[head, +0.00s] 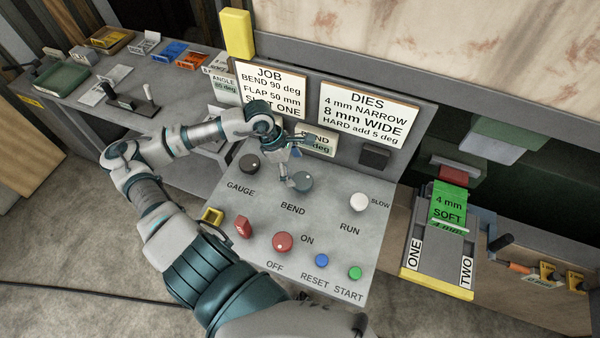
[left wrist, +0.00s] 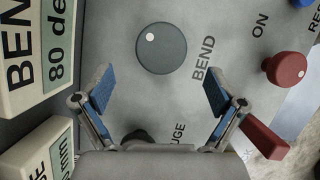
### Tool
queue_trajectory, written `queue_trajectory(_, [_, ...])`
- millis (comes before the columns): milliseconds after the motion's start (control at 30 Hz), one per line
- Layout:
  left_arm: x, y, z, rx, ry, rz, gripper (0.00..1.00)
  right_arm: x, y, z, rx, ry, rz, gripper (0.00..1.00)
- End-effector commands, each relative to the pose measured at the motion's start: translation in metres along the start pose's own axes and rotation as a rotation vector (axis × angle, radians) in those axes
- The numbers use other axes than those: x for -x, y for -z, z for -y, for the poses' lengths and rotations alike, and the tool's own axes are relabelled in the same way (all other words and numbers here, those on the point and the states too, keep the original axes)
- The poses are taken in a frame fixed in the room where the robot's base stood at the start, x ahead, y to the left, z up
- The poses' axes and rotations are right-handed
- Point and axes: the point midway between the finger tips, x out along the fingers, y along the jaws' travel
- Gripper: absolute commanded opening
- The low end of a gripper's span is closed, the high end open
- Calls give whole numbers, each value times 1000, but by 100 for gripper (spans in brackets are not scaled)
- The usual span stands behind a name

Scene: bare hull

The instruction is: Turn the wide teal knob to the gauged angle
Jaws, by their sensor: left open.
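The wide teal knob (head: 300,181) sits on the sloping grey panel above the word BEND. In the left wrist view the knob (left wrist: 165,55) is round with a white dot near its rim, towards the upper left. My left gripper (head: 294,158) is just above and behind the knob in the head view. In the left wrist view its two blue-padded fingers (left wrist: 158,91) are spread wide and empty, with the knob beyond their tips and apart from them. The BEND display (left wrist: 60,55) reads 80 deg. My right gripper is not in view.
A dark GAUGE knob (head: 250,164), a white RUN knob (head: 359,202), a red knob (head: 283,242), and blue (head: 321,260) and green (head: 355,273) buttons share the panel. JOB (head: 270,90) and DIES (head: 366,112) signs stand behind.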

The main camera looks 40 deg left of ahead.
Motion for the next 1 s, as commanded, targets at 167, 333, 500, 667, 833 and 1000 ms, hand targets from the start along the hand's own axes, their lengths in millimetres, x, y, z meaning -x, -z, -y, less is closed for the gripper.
queue_trajectory(167, [-35,-1,1,2,6,5,95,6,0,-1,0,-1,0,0])
queue_trajectory(333, [-51,0,1,2,4,2,95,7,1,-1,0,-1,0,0])
queue_trajectory(500, [-55,0,1,2,3,2,95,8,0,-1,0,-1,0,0])
queue_trajectory(667, [-55,0,1,2,3,1,95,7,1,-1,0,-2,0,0])
queue_trajectory(833, [-54,0,1,2,3,1,52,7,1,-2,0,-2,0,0])
queue_trajectory(1000, [-54,1,0,2,2,1,34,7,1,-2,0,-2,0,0])
